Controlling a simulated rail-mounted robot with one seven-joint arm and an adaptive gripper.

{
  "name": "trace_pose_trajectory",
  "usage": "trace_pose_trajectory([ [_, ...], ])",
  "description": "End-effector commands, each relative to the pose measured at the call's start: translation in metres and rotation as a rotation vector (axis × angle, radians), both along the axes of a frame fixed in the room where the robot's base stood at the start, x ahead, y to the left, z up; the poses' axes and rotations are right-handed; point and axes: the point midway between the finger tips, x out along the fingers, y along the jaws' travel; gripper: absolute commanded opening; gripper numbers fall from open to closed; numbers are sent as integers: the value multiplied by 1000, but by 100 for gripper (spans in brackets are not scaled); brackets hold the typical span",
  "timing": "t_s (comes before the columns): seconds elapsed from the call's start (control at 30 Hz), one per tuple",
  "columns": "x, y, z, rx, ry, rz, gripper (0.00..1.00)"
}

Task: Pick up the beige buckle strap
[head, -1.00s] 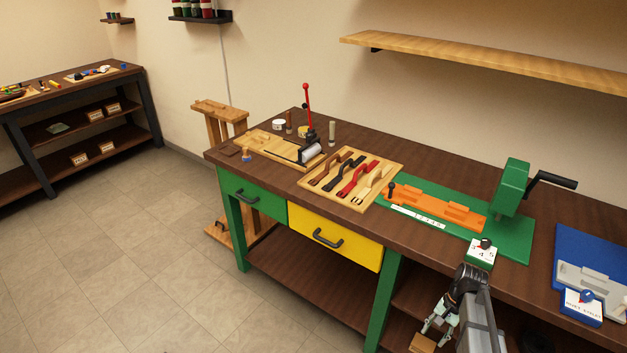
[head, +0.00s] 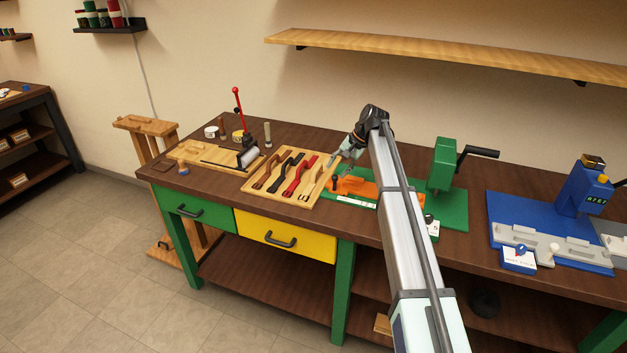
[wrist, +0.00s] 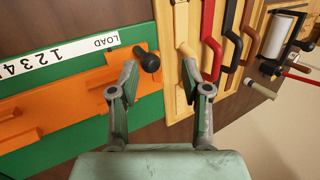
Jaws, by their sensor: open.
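The beige buckle strap (head: 317,174) lies on the wooden tray (head: 251,186), at its right end beside the red strap (head: 299,177). In the wrist view the beige strap (wrist: 184,48) shows as a pale raised loop near the right finger, partly hidden by it. My gripper (head: 341,155) is open and empty, near the right edge of the tray. In the wrist view my gripper (wrist: 160,72) has its fingers apart, with the dark knob of the orange fixture between them.
The orange fixture (head: 356,187) on its green base stands right of the tray, close to my fingers; its dark knob (wrist: 148,61) sticks up. Black and brown straps share the tray. A red-levered press (head: 243,130) stands at the left. A wall shelf (head: 430,57) hangs above.

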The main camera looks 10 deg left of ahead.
Motion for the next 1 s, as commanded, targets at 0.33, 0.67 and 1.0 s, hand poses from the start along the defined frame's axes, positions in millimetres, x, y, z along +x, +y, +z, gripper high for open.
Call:
trace_pose_trajectory([
  [0.33,77,-2,54,89,-103,-6,48],
  [0.67,84,31,3,86,-99,-5,48],
  [1.0,91,56,-38,86,-101,-6,48],
])
